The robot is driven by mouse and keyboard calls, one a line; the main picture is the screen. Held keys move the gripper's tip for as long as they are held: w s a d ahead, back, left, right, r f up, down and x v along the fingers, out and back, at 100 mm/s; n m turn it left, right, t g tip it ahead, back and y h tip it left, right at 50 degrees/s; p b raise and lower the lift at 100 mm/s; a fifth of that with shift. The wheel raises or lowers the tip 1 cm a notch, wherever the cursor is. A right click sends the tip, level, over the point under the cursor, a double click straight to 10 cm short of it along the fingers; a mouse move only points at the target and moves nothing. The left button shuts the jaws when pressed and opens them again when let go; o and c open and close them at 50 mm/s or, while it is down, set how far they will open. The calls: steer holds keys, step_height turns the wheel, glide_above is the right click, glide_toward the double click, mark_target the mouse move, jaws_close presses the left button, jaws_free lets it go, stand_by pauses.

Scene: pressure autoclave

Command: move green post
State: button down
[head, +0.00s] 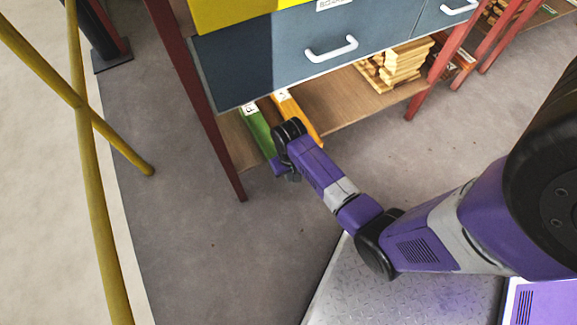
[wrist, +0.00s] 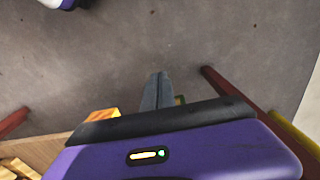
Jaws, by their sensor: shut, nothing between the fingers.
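The green post (head: 259,131) lies on the wooden lower shelf under the drawer unit in the head view, with a white label at its far end. My arm covers part of its near end. An orange post (head: 283,101) lies just to its right, partly behind my wrist. My gripper (head: 294,177) is in front of the shelf edge, near the posts' near ends. In the wrist view my gripper (wrist: 157,88) has its fingers together over grey floor, with nothing visible between them. A small greenish sliver (wrist: 181,100) shows just right of the fingers, probably the green post's end.
A red table leg (head: 222,155) stands left of the green post. The grey-blue drawer front (head: 310,60) overhangs the shelf (head: 340,99). Stacked wooden pieces (head: 404,62) lie at the shelf's right. Yellow rails (head: 85,150) stand at left. The floor before the shelf is clear.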

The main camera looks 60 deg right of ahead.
steer(key=shift+w+d+f+b, duration=0.5)
steer(key=shift+w+d+f, duration=0.1)
steer(key=shift+w, duration=0.25)
steer(key=shift+w+d+f+b, duration=0.45)
steer(key=shift+w+d, duration=0.1)
steer(key=shift+w, duration=0.25)
steer(key=shift+w+d, duration=0.5)
steer(key=shift+w, duration=0.25)
steer(key=shift+w+d, duration=0.5)
steer(key=shift+w, duration=0.2)
